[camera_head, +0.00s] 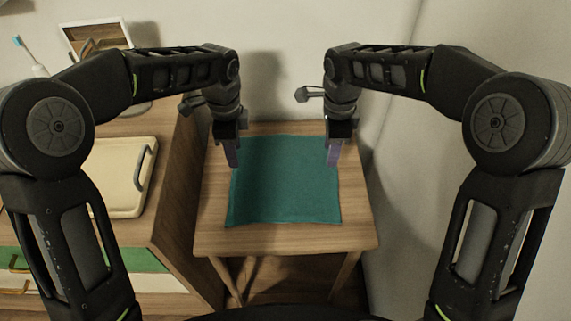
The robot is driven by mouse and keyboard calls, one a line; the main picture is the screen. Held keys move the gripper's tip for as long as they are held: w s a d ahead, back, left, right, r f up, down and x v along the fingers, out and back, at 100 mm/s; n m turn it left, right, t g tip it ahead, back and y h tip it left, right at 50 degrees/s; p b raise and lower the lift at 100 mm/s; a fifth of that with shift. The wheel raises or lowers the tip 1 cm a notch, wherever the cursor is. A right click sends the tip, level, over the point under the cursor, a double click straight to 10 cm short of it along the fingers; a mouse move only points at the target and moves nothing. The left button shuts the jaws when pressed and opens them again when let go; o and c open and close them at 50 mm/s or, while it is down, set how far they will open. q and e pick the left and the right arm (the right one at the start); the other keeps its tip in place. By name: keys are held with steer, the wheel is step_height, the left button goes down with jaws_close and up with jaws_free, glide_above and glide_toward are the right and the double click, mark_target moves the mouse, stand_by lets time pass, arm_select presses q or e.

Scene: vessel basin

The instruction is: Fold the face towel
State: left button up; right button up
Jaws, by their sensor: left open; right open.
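The face towel (285,185) is a teal, roughly square cloth lying flat and spread out on a small wooden table (300,240). My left gripper (233,163) is open and points down at the towel's far left corner. My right gripper (333,160) is open and points down at the far right corner. I cannot tell whether the fingertips touch the cloth.
A wooden cabinet to the left carries a cream tray (122,178) with a dark handle, a picture frame (97,38) and a toothbrush (27,52) in a holder. A wall stands behind and another closely right of the table.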

mark_target(239, 178)
arm_select(q)
steer(key=shift+s+f, duration=0.15)
steer(key=shift+f, duration=3.8)
arm_select(e)
steer(key=shift+s+f, duration=0.1)
steer(key=shift+f, duration=3.9)
arm_select(q)
steer(key=shift+f, duration=0.3)
arm_select(e)
steer(key=shift+f, duration=0.25)
arm_select(q)
steer(key=shift+r, duration=0.15)
steer(key=shift+c, duration=0.3)
arm_select(e)
steer(key=shift+r, duration=0.15)
steer(key=shift+c, duration=0.3)
arm_select(q)
steer(key=shift+c, duration=0.8)
arm_select(e)
steer(key=shift+c, duration=0.8)
arm_select(q)
jaws_close()
arm_select(e)
jaws_close()
